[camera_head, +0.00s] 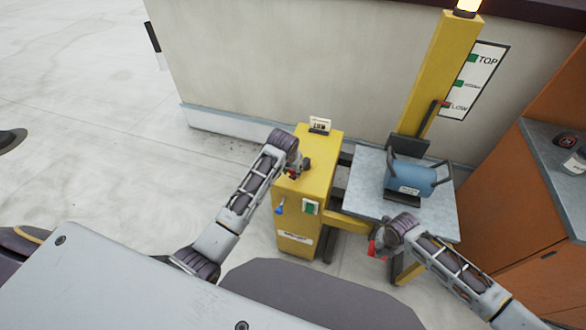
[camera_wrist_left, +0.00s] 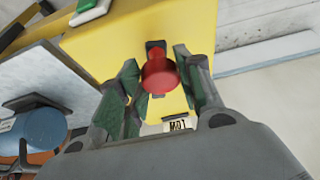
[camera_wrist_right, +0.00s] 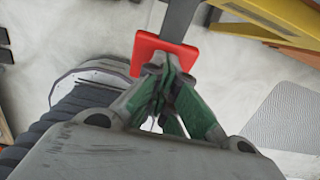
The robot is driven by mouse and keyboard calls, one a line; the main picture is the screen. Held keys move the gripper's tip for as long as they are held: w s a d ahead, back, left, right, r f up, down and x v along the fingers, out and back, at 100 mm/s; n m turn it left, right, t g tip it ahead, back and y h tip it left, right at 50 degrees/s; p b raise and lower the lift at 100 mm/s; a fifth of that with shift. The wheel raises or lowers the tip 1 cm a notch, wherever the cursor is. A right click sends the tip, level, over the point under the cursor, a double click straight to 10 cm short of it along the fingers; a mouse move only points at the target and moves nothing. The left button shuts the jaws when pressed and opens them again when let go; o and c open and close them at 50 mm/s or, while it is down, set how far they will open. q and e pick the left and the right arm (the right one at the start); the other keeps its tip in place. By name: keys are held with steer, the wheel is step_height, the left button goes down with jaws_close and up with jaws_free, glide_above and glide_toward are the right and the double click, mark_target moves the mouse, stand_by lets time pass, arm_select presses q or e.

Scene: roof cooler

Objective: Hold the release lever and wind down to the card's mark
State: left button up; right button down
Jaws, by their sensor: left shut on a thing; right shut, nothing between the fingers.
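A yellow winch box (camera_head: 315,190) stands near the wall, with a small card (camera_head: 320,125) on top. The card, upside down in the left wrist view (camera_wrist_left: 177,126), appears to read LOW. My left gripper (camera_head: 301,168) is shut on the red-knobbed lever (camera_wrist_left: 160,76) on the box. My right gripper (camera_wrist_right: 165,82) is shut and empty, its fingertips at a red pad (camera_wrist_right: 160,48) on a grey bar; I cannot tell if they touch. A yellow mast (camera_head: 440,65) stands beside a board (camera_head: 474,80) marked TOP, an unreadable middle mark and LOW. A dark pointer with red (camera_head: 435,110) lies near LOW.
A grey platform (camera_head: 360,205) carries a blue cylinder (camera_head: 415,180) in dark brackets. The box front has a green switch (camera_head: 310,207) and a blue part (camera_head: 279,208). An orange cabinet (camera_head: 510,215) stands at the right. The floor at left is mostly clear.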

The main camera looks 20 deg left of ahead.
arm_select(q)
steer(key=shift+w+a+r, duration=0.15)
steer(key=shift+w+a, duration=0.3)
steer(key=shift+a, duration=0.55)
arm_select(e)
steer(key=shift+s, duration=0.1)
arm_select(q)
steer(key=shift+w+a, duration=0.1)
steer(key=shift+w+a+r, duration=0.1)
steer(key=shift+w+a, duration=0.2)
steer(key=shift+a, duration=0.2)
steer(key=o, duration=0.7)
steer(key=shift+w, duration=0.1)
steer(key=shift+c, duration=0.2)
steer(key=o, duration=0.5)
steer(key=shift+c, duration=0.2)
